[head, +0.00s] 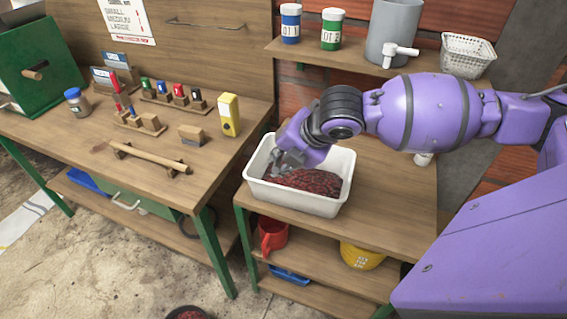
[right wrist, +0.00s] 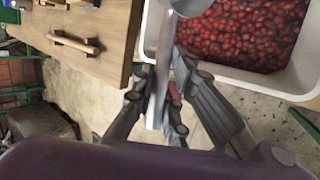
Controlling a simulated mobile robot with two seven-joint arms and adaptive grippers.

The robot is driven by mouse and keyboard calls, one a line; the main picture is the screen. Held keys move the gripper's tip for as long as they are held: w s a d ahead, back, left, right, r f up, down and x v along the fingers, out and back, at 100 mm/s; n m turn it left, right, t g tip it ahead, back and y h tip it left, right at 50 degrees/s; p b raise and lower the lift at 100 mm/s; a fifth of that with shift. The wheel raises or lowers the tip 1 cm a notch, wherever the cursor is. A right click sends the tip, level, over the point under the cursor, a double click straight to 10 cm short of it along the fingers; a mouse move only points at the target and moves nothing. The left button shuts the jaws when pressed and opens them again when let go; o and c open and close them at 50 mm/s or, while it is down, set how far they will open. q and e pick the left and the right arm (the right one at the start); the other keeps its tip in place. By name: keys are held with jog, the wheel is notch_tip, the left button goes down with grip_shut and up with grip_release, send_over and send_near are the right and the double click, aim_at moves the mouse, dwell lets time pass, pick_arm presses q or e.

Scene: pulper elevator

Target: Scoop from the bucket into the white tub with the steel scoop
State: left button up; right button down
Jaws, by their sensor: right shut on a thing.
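The white tub (head: 327,206) stands on the right-hand wooden table and holds a heap of dark red cherries (head: 308,180). The tub also fills the upper right of the right wrist view (right wrist: 262,80). My right gripper (head: 284,165) is at the tub's left side, above its rim. It is shut on the handle of the steel scoop (right wrist: 156,95); the scoop's bowl (right wrist: 188,5) is cut off at the top of the wrist view, so its contents cannot be told. A dark bucket (head: 186,312) with red cherries is cut off at the head view's bottom edge. My left gripper is not in view.
The left workbench (head: 95,160) carries a wooden bar on a rack (head: 150,158), a yellow box (head: 229,115) and small holders. A wall shelf (head: 345,62) with pots and a white basket (head: 468,55) is behind.

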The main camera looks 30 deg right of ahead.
jog(key=shift+w+a+r+g+h, duration=0.3)
jog(key=shift+w+a+r+g, duration=0.1)
jog(key=shift+w+g, duration=0.2)
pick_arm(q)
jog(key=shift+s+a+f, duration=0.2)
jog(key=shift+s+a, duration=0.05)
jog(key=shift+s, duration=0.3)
pick_arm(e)
jog(key=shift+w+a+f+n+g+h, duration=0.2)
jog(key=shift+w+a+g+h, duration=0.25)
jog(key=shift+w+g+h, duration=0.85)
jog(key=shift+w+a+f+n+g+h, duration=0.1)
jog(key=shift+w+a+f+g+h, duration=0.35)
jog(key=shift+g, duration=1.6)
jog(key=shift+w+a+f+n+g+h, duration=0.1)
jog(key=shift+w+a+g+h, duration=0.4)
jog(key=shift+g+h, duration=0.95)
